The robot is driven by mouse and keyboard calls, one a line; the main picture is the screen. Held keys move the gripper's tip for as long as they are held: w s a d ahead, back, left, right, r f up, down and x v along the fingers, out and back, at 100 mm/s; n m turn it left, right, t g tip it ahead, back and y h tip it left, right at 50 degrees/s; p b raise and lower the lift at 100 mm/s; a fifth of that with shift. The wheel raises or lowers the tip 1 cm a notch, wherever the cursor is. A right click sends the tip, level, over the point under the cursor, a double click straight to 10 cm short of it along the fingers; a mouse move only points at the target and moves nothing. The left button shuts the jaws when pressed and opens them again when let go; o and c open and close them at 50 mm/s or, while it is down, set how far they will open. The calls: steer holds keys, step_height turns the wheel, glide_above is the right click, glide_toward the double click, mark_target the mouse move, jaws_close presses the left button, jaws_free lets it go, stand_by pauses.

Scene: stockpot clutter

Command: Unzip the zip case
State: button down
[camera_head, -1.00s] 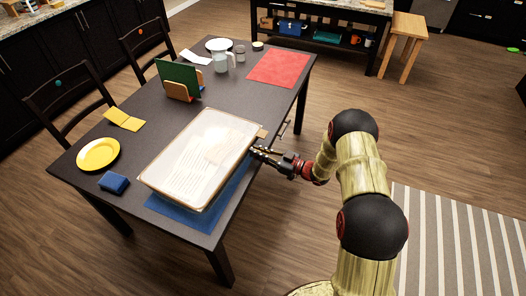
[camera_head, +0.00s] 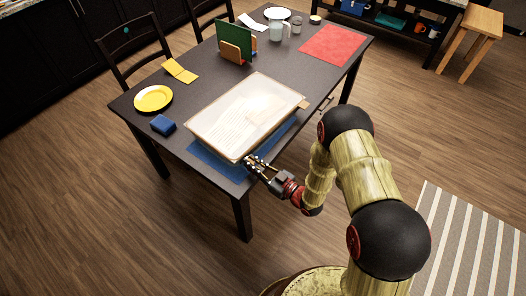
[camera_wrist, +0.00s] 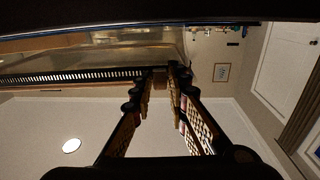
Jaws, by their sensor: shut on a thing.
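The zip case (camera_head: 240,118) is a flat, translucent case with pale papers showing inside. It lies on a blue mat (camera_head: 228,170) on the dark table, with a small brown tab (camera_head: 303,104) at its right corner. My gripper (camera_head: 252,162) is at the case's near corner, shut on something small. In the wrist view the toothed zip (camera_wrist: 75,76) runs along the case's edge to my gripper (camera_wrist: 160,80). A small brownish piece (camera_wrist: 159,70) shows between the fingertips, probably the zip pull. Whether the zip is parted is too small to tell.
A blue sponge (camera_head: 163,124), a yellow plate (camera_head: 153,98) and a yellow folded card (camera_head: 180,70) lie left of the case. A green board in a wooden holder (camera_head: 235,50), a jug (camera_head: 276,30) and a red mat (camera_head: 332,44) are farther back.

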steer(key=shift+s+a, duration=0.65)
steer(key=shift+s, duration=0.1)
steer(key=c, duration=1.8)
jaws_free()
steer(key=shift+c, duration=0.2)
steer(key=v, duration=1.2)
